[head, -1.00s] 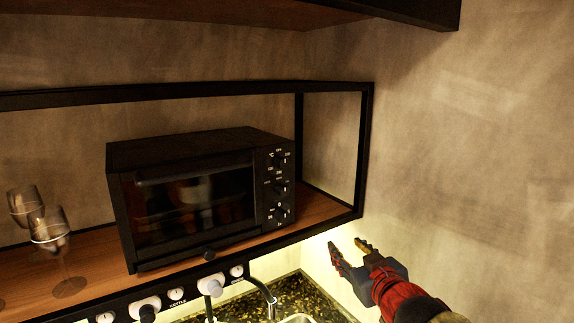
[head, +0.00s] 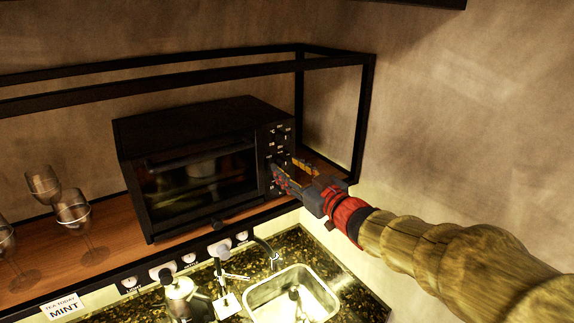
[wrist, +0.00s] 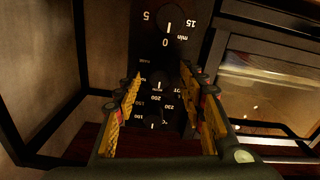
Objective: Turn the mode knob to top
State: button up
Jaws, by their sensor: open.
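The black toaster oven (head: 190,175) stands on the wooden shelf, with a column of knobs on its right-hand panel. The middle knob (wrist: 158,82), which seems to be the mode knob, shows dimly between my fingers in the wrist view. Its pointer and most of its labels are too dark to read. My gripper (head: 285,168) is open in front of the panel, one finger on each side of that knob in the wrist view (wrist: 161,74). I cannot tell whether they touch it.
A minute-marked timer knob (wrist: 167,40) and a degree-marked knob (wrist: 152,124) flank the middle one. The black shelf frame (head: 364,120) stands close right of the panel. Wine glasses (head: 75,215) stand left. A sink (head: 292,295) lies below.

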jog(key=shift+w+a, duration=0.45)
jog(key=shift+w, duration=0.15)
jog(key=c, duration=0.3)
grip_shut()
